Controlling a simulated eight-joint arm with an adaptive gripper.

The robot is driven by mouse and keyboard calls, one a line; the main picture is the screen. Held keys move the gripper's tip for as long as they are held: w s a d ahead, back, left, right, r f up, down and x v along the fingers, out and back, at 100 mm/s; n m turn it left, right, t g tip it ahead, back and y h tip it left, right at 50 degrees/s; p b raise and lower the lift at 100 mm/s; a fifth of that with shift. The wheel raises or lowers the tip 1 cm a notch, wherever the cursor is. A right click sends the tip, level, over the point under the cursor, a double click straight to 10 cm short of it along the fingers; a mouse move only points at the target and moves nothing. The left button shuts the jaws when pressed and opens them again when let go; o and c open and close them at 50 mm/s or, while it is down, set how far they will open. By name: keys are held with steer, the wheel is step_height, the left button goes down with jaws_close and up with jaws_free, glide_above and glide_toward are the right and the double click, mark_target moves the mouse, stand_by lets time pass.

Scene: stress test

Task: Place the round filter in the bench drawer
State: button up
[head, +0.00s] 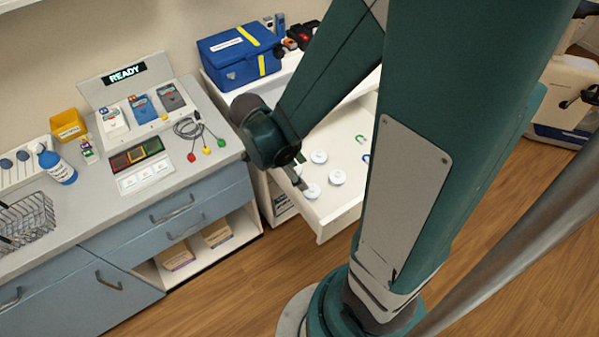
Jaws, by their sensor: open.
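Several white round pieces, which look like the round filters, lie in the open white drawer (327,217). One round filter (319,156) is at the back, one (337,177) to the right and one (311,190) near the left wall. My gripper (298,180) points down over the drawer's left side, close to the nearest filter; it is open. I cannot tell whether it touches that filter. My arm hides the drawer's right part.
On the bench top (95,205) are a READY display unit (125,75), a wire basket (27,220), a blue bottle (58,168), a yellow bin (68,125) and coiled leads (188,128). A blue case (240,58) stands behind the open drawer. Boxes (177,254) sit on the open shelf.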

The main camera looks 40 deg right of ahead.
steer(key=shift+r, duration=0.15)
stand_by(0.5)
steer(key=a+r+n+t+y, duration=0.2)
steer(key=a+r+n+t, duration=0.2)
steer(key=r+n, duration=0.7)
steer(key=a+r+n+t+y, duration=0.2)
steer(key=a+r+n+t, duration=0.2)
steer(key=r+n, duration=0.6)
steer(key=shift+w+a+r+n+t, duration=0.2)
steer(key=shift+a+r+n+t, duration=0.2)
steer(key=shift+a+n, duration=0.4)
